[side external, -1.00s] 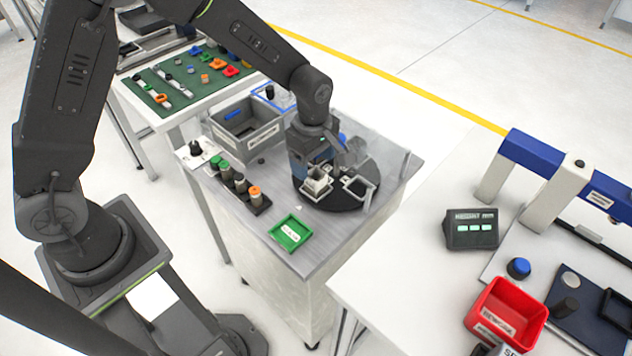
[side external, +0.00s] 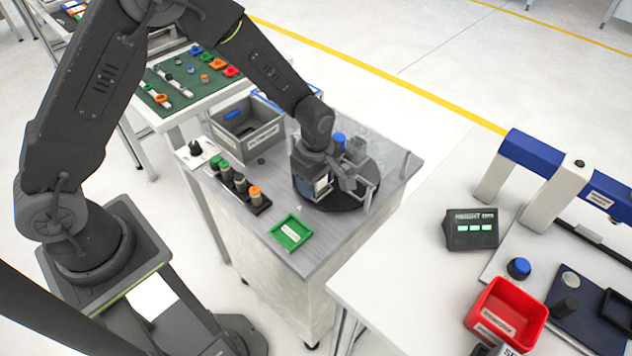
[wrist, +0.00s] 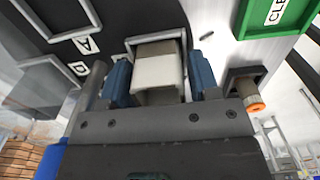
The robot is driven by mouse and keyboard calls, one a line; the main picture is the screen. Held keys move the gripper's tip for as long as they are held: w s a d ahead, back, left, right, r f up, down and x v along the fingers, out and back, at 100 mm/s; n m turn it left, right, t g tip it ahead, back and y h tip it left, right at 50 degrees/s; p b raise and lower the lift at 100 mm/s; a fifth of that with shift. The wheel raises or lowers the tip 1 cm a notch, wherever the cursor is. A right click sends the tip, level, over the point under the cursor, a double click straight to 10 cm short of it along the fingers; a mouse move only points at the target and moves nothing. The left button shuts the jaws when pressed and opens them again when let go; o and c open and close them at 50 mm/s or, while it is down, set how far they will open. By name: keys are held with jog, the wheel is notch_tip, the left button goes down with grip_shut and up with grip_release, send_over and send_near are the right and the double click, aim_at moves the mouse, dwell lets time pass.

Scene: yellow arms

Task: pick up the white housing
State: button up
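In the wrist view the white housing (wrist: 158,75) is a small boxy part between the two blue fingers of my gripper (wrist: 160,66). Almost no gap shows on either side, and I cannot tell whether the fingers press on it. A light square frame (wrist: 128,47) shows around its far end, on the dark round plate (wrist: 40,20). In the side view my gripper (side external: 322,192) points down low over the dark round plate (side external: 355,197) and hides the housing.
A green tray (side external: 290,233) lies at the bench's front edge. A row of capped cylinders (side external: 239,183) stands left of my gripper, and a grey bin (side external: 262,142) behind.

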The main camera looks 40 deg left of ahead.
jog(key=c, duration=0.7)
jog(key=shift+o, duration=0.2)
jog(key=shift+r, duration=0.1)
